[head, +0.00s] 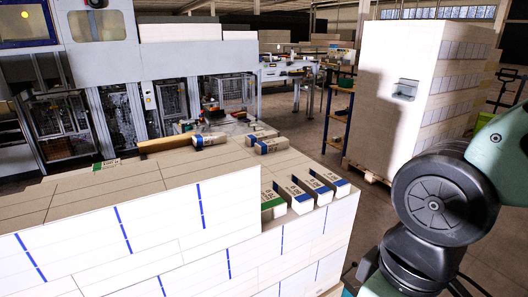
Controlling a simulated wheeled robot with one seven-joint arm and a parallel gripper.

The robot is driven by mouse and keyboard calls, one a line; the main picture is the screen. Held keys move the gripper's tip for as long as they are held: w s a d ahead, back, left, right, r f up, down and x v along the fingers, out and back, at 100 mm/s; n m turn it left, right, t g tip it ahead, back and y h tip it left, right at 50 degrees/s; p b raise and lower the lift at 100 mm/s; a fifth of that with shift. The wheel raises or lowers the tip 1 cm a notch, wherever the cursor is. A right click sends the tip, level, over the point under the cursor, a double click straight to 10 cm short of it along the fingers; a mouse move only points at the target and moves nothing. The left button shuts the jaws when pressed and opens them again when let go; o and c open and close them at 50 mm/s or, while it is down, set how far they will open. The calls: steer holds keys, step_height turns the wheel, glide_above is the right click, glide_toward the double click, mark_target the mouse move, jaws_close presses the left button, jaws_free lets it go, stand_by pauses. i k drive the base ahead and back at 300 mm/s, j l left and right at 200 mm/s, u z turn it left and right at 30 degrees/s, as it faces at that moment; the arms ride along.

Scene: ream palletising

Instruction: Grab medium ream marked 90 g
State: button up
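Several wrapped reams lie side by side on the right end of the white stack: a ream with a green end band (271,202) at the left, then reams with blue end bands, the first (297,196), the second (318,187) and the third (336,180). Their dark printed marks are too small to read surely, so I cannot tell which is the medium 90 g one. Two more blue-banded reams, one at the left (208,140) and one at the right (270,145), lie at the back of the stack. My gripper is out of view; only my arm shows at the right.
The big white stack (150,245) with blue edge marks fills the front left. A green label (106,163) shows at its back edge. A tall wrapped pallet stack (400,100) stands behind right. Machinery (120,80) stands at the back left. Some floor (385,215) is clear between the stacks.

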mark_target(341, 187)
steer(key=i+l+z, duration=0.45)
steer(key=l, duration=0.2)
steer(key=i+l+z, duration=1.1)
steer(key=i+z, duration=0.3)
steer(key=i+u, duration=0.5)
steer(key=i, duration=0.15)
steer(key=i+l+u, duration=0.25)
steer(key=i+u, duration=0.2)
steer(key=i, duration=0.2)
steer(key=i+j+u, duration=0.1)
steer(key=i+u, duration=0.15)
steer(key=u, duration=0.2)
steer(key=i+u, duration=0.2)
steer(key=u, duration=0.25)
steer(key=i+u, duration=0.25)
steer(key=u, duration=0.2)
steer(key=i+l+u, duration=0.15)
steer(key=u, duration=0.3)
steer(key=i+l+u, duration=0.25)
steer(key=u, duration=0.15)
